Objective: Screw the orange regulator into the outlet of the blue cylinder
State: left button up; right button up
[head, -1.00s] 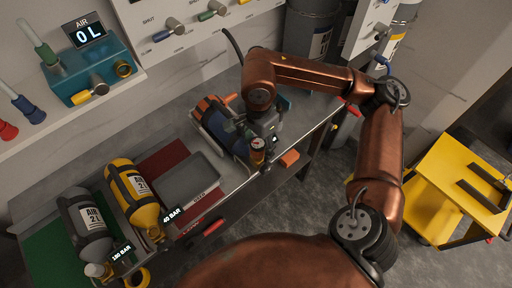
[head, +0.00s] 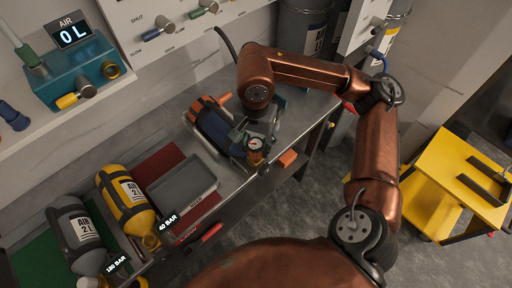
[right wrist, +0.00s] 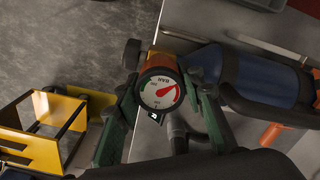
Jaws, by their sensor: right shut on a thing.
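My right gripper (head: 254,150) is shut on the orange regulator, between green fingers (right wrist: 165,88) in the right wrist view. The regulator's orange body (right wrist: 158,64) and round white gauge (right wrist: 160,93) with a red needle show there. In the head view the gauge (head: 254,144) is at the cylinder's near end. My left gripper is not in view.
A grey tray (head: 184,187) sits on a dark red mat, left of the blue cylinder. A yellow cylinder (head: 122,195) and a grey cylinder (head: 75,233) lie farther left. A yellow cart (head: 440,170) stands at right.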

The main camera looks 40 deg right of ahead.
jog(key=c, duration=0.5)
jog(key=m+p, duration=0.1)
jog(key=m, duration=0.2)
jog(key=shift+r, duration=0.15)
jog(key=shift+m+p, duration=0.45)
jog(key=shift+m, duration=0.45)
jog(key=o, duration=1.3)
jog(key=shift+f, duration=0.2)
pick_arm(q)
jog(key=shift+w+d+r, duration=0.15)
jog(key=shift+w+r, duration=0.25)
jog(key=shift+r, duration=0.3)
pick_arm(e)
jog(key=shift+o, duration=0.2)
notch_tip(320, 180, up, 12)
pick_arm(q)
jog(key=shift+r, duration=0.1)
pick_arm(e)
jog(key=shift+r, duration=0.1)
